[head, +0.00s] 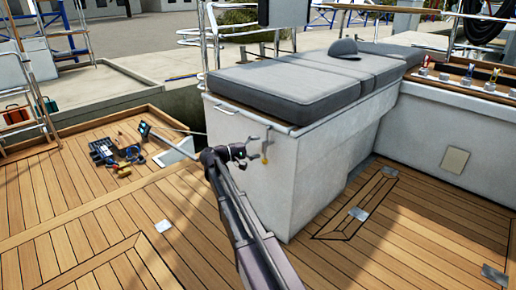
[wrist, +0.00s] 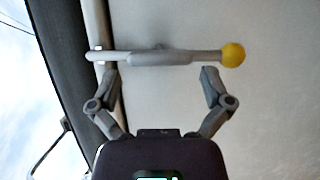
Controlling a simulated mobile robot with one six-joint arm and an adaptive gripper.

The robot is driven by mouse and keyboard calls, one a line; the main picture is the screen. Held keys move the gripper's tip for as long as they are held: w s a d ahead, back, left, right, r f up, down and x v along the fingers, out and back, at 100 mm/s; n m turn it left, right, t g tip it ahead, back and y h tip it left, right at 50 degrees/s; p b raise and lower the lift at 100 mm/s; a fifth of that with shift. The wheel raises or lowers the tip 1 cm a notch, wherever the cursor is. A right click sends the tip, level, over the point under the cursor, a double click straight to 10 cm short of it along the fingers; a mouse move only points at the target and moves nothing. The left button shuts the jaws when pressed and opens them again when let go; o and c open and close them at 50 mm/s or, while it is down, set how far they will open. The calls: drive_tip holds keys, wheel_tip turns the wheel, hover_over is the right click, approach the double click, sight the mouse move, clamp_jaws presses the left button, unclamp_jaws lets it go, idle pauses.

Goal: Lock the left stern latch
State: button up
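The stern latch is a grey metal lever (wrist: 160,58) with a yellow ball knob (wrist: 232,54) at one end. In the wrist view it lies crosswise against a pale wall, its plain end by a long rail.
The white locker (head: 280,195) carries grey cushions (head: 300,82). A wall with a control shelf (head: 465,80) stands at the right. The planked deck (head: 400,245) in front is mostly free.

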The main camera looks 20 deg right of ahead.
idle(0.3)
drive_tip(key=a, duration=1.2)
drive_tip(key=shift+s+d, duration=0.1)
drive_tip(key=shift+s, duration=0.05)
